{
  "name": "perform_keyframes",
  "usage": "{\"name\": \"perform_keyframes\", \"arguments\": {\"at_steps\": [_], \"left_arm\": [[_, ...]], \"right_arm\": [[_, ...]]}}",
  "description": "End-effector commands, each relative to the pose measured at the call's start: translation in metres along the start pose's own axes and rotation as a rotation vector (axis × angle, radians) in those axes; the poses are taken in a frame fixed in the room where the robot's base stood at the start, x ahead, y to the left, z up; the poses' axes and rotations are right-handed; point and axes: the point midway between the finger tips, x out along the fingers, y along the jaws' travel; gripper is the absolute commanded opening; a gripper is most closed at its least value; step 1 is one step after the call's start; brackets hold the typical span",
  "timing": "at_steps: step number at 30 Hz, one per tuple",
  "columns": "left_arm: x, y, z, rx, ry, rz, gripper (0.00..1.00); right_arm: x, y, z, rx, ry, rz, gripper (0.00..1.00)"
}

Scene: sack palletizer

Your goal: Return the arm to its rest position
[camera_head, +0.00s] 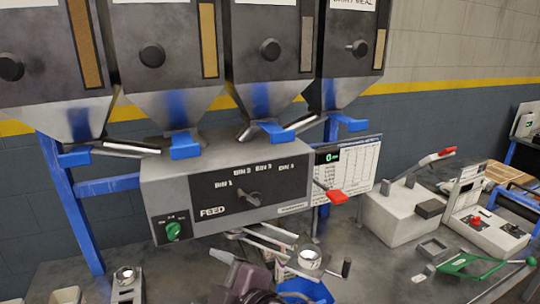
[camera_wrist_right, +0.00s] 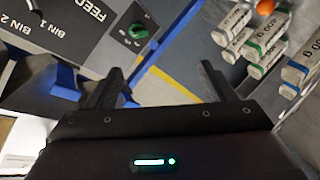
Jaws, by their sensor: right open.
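My right gripper (camera_wrist_right: 157,76) shows in the right wrist view with its two dark fingers apart and nothing between them. Beyond its left finger are the dark FEED panel (camera_wrist_right: 85,25) and a green knob (camera_wrist_right: 137,30). The gripper is apart from the knob as far as I can see. A dark, jointed shape at the bottom middle of the head view may be part of my arm, but I cannot tell surely. My left gripper is in neither view.
The feed box (camera_head: 165,190) stands below several dark hoppers (camera_head: 270,45). A red-handled device (camera_head: 400,205) and a green-handled tool (camera_head: 470,262) are on the grey bench at right. White labelled blocks (camera_wrist_right: 235,25) stand at upper right in the wrist view.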

Motion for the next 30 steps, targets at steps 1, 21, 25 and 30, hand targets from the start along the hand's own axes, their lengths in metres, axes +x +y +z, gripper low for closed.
{"name": "perform_keyframes", "arguments": {"at_steps": [1, 21, 25, 30], "left_arm": [[0.0, 0.0, -0.001, 0.0, 0.001, 0.0, 0.36], [0.0, 0.0, 0.0, 0.001, 0.0, 0.0, 0.36], [0.001, 0.0, -0.001, 0.001, 0.001, 0.0, 0.36], [0.002, 0.0, 0.001, 0.001, -0.002, 0.0, 0.36]], "right_arm": [[-0.009, -0.001, 0.031, 0.13, -0.089, 0.013, 0.76], [-0.203, -0.128, 0.273, 1.141, -1.062, 0.08, 0.76], [-0.213, -0.15, 0.292, 1.199, -1.138, 0.078, 0.76], [-0.189, -0.181, 0.329, 1.198, -1.148, 0.062, 0.76]]}}
